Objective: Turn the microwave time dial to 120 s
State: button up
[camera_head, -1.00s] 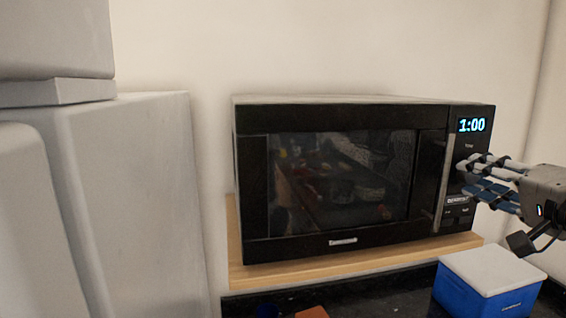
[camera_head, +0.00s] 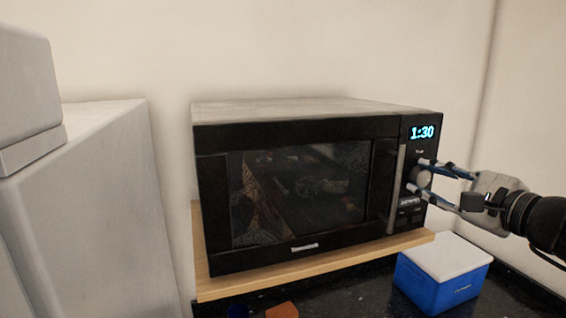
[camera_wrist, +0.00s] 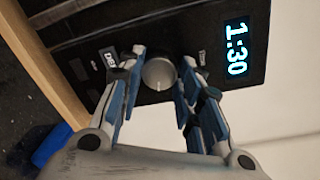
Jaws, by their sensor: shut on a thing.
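The black microwave (camera_head: 300,130) stands on a wooden board, its door closed. Its display (camera_head: 422,132) reads 1:30, and the display also shows in the wrist view (camera_wrist: 237,48). The round grey time dial (camera_head: 424,178) sits below the display; in the wrist view the dial (camera_wrist: 159,73) lies between my fingertips. My gripper (camera_head: 420,180) reaches in from the right, with one finger above the dial and one below. In the wrist view my gripper (camera_wrist: 160,78) is shut on the dial, its fingers on either side.
A blue box with a white lid (camera_head: 445,270) stands on the dark counter (camera_head: 345,300) below my gripper. An orange item (camera_head: 282,310) lies at the counter's front. Large grey-white blocks (camera_head: 90,190) stand at the left. The wooden board (camera_head: 320,268) juts out under the microwave.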

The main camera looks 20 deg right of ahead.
jog(key=shift+r+m+p, duration=0.1)
jog(key=shift+m+p, duration=0.55)
jog(key=shift+m, duration=0.45)
jog(key=o, duration=1.1)
jog(key=shift+c, duration=0.2)
jog(key=s+d, duration=0.1)
jog(key=s, duration=1.1)
jog(key=shift+d+r, duration=0.15)
jog(key=shift+r, duration=0.15)
jog(key=shift+w+f, duration=0.1)
